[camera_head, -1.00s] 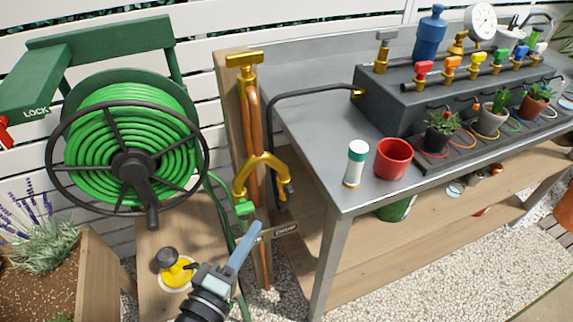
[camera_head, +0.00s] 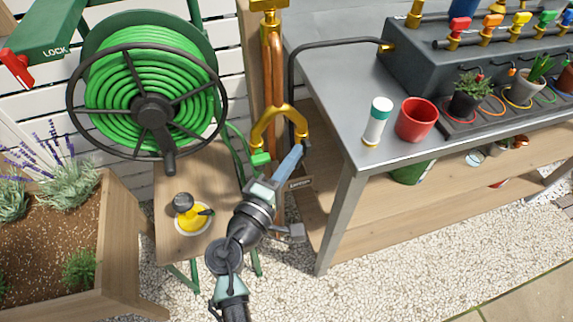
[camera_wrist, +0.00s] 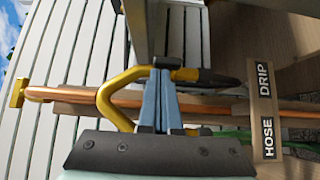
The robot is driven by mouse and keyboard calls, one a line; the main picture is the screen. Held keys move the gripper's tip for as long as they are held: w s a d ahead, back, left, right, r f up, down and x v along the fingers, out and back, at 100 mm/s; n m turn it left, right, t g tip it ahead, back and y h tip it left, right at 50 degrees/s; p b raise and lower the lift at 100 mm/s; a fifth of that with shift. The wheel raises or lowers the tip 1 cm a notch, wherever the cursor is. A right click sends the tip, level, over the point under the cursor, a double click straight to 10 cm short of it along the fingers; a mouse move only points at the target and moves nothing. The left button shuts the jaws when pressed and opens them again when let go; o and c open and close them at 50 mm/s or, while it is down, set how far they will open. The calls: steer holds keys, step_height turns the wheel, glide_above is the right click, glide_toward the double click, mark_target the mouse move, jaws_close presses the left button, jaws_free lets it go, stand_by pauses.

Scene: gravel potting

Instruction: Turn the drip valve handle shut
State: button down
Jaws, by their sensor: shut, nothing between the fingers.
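A brass Y-shaped splitter (camera_head: 277,122) hangs on a copper pipe (camera_head: 273,70) on a wooden post. Its left leg carries a green fitting; its right, drip-side leg ends in a dark fitting (camera_head: 306,146). In the wrist view the drip leg (camera_wrist: 188,74) runs into a black fitting (camera_wrist: 218,77). A sign (camera_wrist: 264,110) reads "HOSE" and "DRIP". My gripper (camera_head: 298,150) is shut and empty, its blue fingers (camera_wrist: 160,98) overlapping the drip leg. I cannot tell whether they touch it. I cannot make out the drip valve handle; the fingers may hide it.
A grey bench (camera_head: 352,105) with a red pot (camera_head: 417,120) and a white bottle (camera_head: 377,123) stands close to the right. Gravel covers the ground.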

steer(key=shift+r, duration=0.1)
stand_by(0.3)
steer(key=shift+r+p, duration=0.15)
steer(key=shift+p, duration=0.35)
